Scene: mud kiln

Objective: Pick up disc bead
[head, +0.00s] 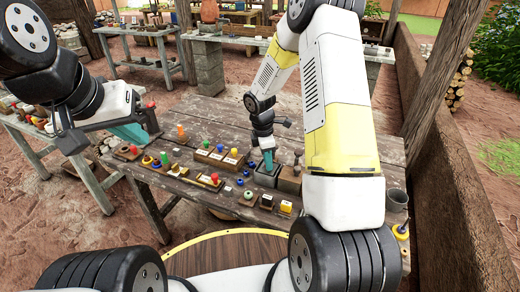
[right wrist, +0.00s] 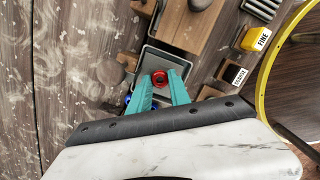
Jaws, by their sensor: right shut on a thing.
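My right gripper (head: 268,158) is over the work table, above a small grey tray (head: 262,180). In the right wrist view its teal fingertips (right wrist: 160,84) are shut on a red disc bead (right wrist: 161,77) with a dark hole in its middle. Behind the bead, the grey tray (right wrist: 150,58) shows in that view. The bead is hidden in the head view. My left gripper (head: 130,133) is at the table's left end, with teal fingers; I cannot tell whether they are open.
Wooden holders with coloured pieces stand along the table. A yellow block (right wrist: 254,39) marked FINE and a dark block (right wrist: 236,75) lie near the front edge. A wooden block (head: 289,180) is beside the tray. A grey cup (head: 397,199) stands at the right.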

